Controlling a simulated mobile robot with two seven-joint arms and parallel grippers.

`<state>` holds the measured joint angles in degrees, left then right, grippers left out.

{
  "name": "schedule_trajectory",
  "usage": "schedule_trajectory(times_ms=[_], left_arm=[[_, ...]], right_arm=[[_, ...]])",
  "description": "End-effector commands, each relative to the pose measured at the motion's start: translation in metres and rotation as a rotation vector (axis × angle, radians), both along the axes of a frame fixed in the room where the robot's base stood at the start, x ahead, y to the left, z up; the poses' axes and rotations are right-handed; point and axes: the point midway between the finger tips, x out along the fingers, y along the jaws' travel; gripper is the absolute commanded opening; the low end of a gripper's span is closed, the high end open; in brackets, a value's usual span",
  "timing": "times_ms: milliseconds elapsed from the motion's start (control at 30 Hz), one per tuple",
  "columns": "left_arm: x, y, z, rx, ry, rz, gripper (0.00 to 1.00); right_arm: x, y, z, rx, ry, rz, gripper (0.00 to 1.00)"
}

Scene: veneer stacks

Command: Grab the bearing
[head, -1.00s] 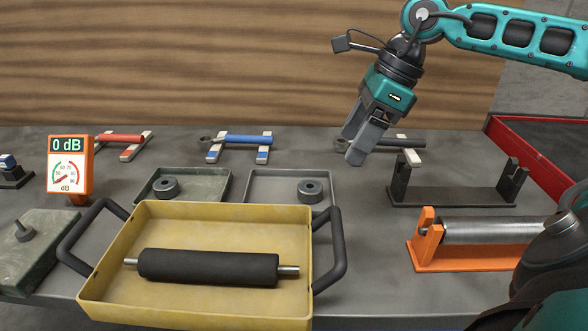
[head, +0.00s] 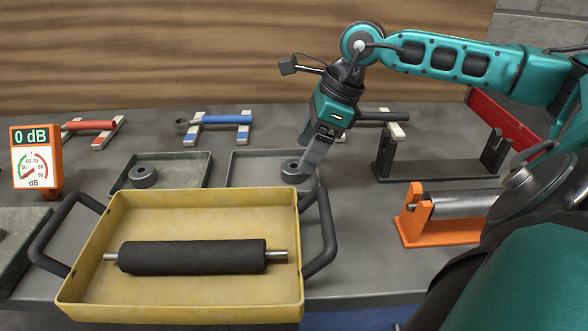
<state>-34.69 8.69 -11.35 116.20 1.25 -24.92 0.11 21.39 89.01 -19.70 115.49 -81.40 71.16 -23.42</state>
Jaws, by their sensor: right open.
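Two dark ring-shaped bearings are in the head view. One bearing (head: 143,177) lies in the left shallow tray (head: 196,168). The other bearing (head: 289,168) lies in the right shallow tray (head: 240,168), behind the yellow tray (head: 80,279). My right gripper (head: 303,162) points down over the right tray with its jaws open. Its fingertips are close to the right-hand bearing and hide its right edge. I cannot tell whether they touch it. My left gripper is not in view.
The yellow tray with two black handles holds a black roller (head: 190,257). An orange stand (head: 440,232) with a metal roller and a dark bracket (head: 437,171) stand to the right. An orange sound meter (head: 37,160) is at left.

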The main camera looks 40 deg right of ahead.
Motion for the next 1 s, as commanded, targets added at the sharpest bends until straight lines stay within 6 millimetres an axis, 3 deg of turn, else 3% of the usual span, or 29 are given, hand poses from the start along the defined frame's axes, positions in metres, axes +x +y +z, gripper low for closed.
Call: schedule_trajectory(times_ms=[300,567,1000], left_arm=[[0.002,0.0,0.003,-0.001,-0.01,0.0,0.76],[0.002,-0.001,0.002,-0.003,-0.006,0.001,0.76],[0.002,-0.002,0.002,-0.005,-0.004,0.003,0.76]], right_arm=[[0.013,0.01,-0.034,0.003,0.0,0.001,0.76],[0.013,0.01,-0.036,0.0,0.0,0.0,0.76],[0.013,0.011,-0.036,0.001,0.0,0.0,0.35]])
